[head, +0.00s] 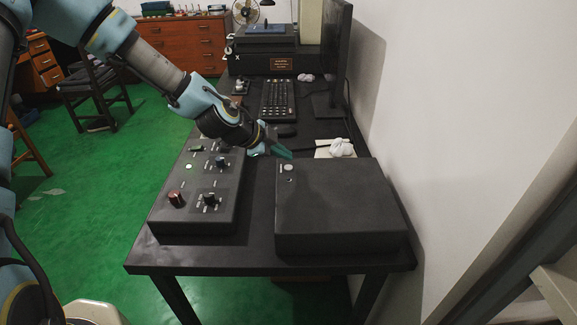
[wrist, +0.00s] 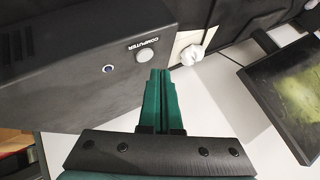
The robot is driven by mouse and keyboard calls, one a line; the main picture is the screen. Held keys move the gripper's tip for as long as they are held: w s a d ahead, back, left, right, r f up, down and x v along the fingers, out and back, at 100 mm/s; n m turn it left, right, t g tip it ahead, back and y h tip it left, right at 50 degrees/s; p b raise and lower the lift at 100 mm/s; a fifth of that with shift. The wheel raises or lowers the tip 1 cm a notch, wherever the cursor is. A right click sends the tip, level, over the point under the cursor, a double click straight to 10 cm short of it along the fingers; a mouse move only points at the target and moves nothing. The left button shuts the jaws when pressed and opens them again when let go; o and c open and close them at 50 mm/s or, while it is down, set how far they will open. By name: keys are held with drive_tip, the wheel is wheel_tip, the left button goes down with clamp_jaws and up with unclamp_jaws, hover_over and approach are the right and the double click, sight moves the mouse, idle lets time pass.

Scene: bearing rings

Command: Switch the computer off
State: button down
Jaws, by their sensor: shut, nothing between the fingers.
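The computer (head: 340,205) is a dark box on the near right of the black desk. Its grey round button (head: 288,167) sits near the box's far left corner. The button (wrist: 147,54) also shows in the wrist view beside the printed word COMPUTER. A small blue-white light (wrist: 108,69) in a dark ring is near the button. My gripper (head: 288,156) is shut and empty, with its green fingertips just beyond the button. In the wrist view the fingertips (wrist: 159,74) are close to the button, without covering it. I cannot tell whether they touch the box.
A control box (head: 203,190) with knobs and a lit green lamp stands left of the computer. A white object (head: 342,147) lies behind the computer. A keyboard (head: 278,99) and monitor (head: 335,60) are farther back. The wall (head: 450,120) is close on the right.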

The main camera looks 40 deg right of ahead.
drive_tip(key=shift+r+p, duration=1.1)
drive_tip(key=shift+r, duration=1.1)
